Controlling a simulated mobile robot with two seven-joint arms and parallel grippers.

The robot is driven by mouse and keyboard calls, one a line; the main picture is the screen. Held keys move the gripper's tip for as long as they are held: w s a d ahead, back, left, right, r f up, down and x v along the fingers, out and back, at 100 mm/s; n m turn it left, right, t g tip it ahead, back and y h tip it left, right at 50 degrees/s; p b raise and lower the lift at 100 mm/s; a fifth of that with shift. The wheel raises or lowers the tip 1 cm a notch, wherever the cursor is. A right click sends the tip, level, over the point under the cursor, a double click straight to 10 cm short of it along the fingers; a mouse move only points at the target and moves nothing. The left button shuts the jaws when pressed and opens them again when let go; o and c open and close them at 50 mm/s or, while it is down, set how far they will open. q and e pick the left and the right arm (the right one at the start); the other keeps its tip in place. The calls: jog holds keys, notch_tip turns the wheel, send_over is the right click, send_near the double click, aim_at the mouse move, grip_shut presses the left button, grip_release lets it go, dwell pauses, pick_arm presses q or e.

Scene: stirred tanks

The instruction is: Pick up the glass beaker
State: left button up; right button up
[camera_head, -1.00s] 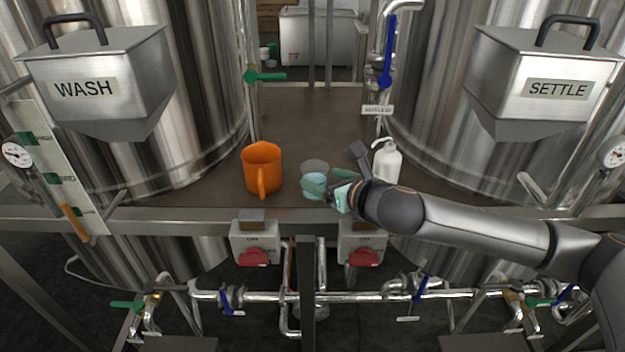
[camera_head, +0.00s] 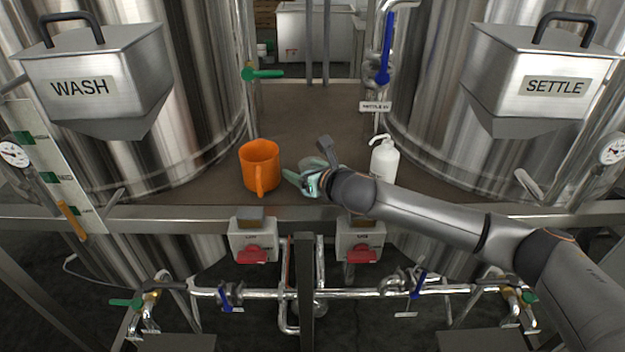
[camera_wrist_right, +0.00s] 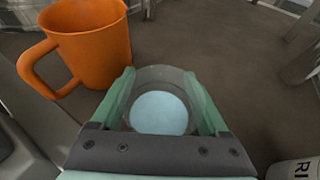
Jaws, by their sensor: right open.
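The glass beaker (camera_wrist_right: 160,108) is clear, with a pale blue bottom or contents. In the right wrist view it stands between the two green fingers of my right gripper (camera_wrist_right: 160,76), which is open around it. The fingers lie close along both sides of the glass; I cannot tell whether they touch it. In the head view the beaker (camera_head: 310,164) is mostly hidden behind my right gripper (camera_head: 302,174), and only a faint part of it shows. My left gripper is not in view.
An orange jug (camera_head: 259,167) stands just left of the beaker, its handle towards me. Large steel tanks flank the brown deck (camera_head: 310,122), which is clear towards the back.

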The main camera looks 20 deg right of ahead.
jog(key=c, duration=1.2)
grip_shut()
jog(key=shift+r, duration=0.15)
jog(key=shift+r, duration=0.2)
jog(key=r, duration=0.3)
jog(key=shift+s+d+r, duration=0.15)
jog(key=shift+s+r, duration=0.1)
jog(key=shift+s, duration=0.05)
jog(key=w+r+v, duration=0.1)
jog(key=r+v, duration=0.1)
jog(key=v, duration=1.3)
jog(key=shift+s+r, duration=0.3)
jog(key=shift+r, duration=0.25)
